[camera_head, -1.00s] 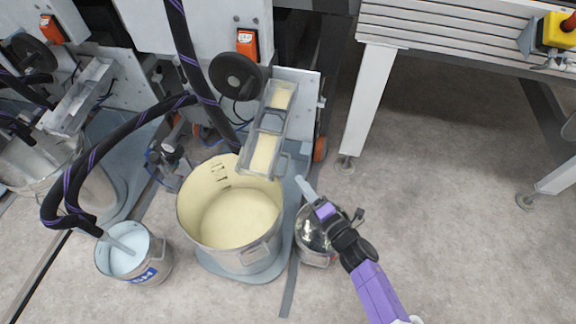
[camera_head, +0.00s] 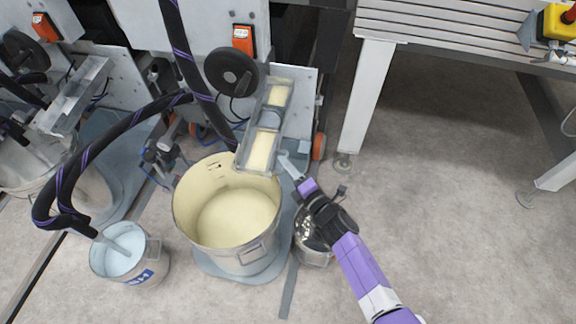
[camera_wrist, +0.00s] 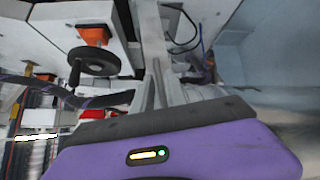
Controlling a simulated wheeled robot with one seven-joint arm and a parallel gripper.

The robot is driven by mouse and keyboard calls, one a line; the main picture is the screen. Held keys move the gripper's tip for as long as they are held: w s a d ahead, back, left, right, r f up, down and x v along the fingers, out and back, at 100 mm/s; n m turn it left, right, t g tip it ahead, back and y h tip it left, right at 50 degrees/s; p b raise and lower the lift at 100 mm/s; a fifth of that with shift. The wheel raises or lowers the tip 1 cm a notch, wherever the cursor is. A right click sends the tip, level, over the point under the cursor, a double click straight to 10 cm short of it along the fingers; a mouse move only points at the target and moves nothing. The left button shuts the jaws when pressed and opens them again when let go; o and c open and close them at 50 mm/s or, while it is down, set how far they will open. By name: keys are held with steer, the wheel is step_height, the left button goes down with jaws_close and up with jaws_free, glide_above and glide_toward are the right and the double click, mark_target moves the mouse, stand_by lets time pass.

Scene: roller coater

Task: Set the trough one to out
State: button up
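A narrow trough (camera_head: 246,150) with pale cream liquid in it hangs on the middle machine in the head view. It slants down toward a large steel pot (camera_head: 180,205) of cream liquid, and its lower end is over the pot's back rim. I cannot read any label that marks it as trough one. My gripper (camera_head: 285,160) is just right of the trough's lower end, with its fingertips close to the side wall; I cannot tell whether they touch. The fingers (camera_wrist: 155,90) look close together at the middle of the gripper in the wrist view, and hold nothing that I can see.
A black handwheel (camera_head: 231,72) with a knob is left of the trough's upper end, below an orange switch (camera_head: 243,39). A black hose with purple stripes runs to a small bucket (camera_head: 118,265).

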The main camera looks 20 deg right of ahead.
jaws_close()
steer(key=shift+d, duration=0.1)
stand_by(1.2)
steer(key=s+d+n+g+y+b, duration=0.1)
steer(key=d+n+g+y+b, duration=0.2)
steer(key=d, duration=1.5)
steer(key=n+y+b, duration=0.3)
steer(key=y+b, duration=0.1)
steer(key=y, duration=0.1)
steer(key=shift+g, duration=0.4)
steer(key=shift+d, duration=0.15)
